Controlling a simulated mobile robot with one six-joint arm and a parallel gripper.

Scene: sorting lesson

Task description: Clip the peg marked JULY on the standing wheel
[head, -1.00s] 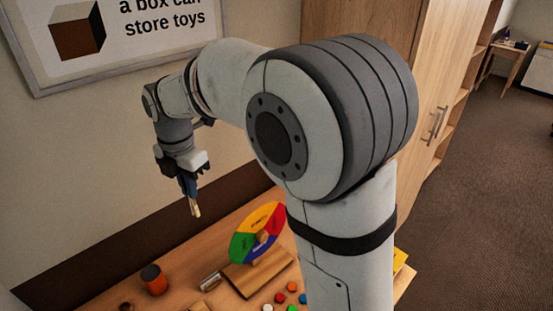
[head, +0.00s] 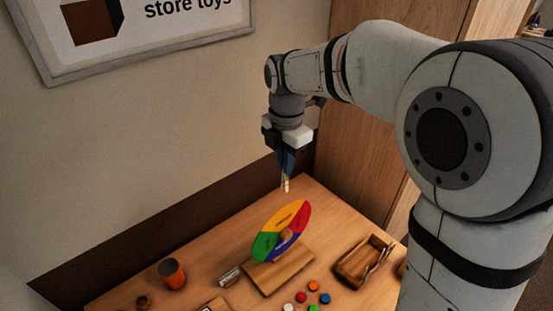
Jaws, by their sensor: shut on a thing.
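The standing wheel (head: 266,216) has yellow, red, green and blue-purple sectors and stands upright on a wooden base (head: 280,275) on the table. My gripper (head: 286,170) points down with its blue fingers shut on a pale wooden peg (head: 286,185). The peg hangs upright just above the wheel's top rim in the picture and looks apart from it. The mark on the peg is too small to read, so I cannot tell whether it says JULY. The words on the wheel are also too small to read.
A wooden tray (head: 346,274) with wooden pieces in it is right of the wheel. Several coloured discs (head: 313,286) lie in front. A wall is behind and a wooden cabinet (head: 357,140) at the right.

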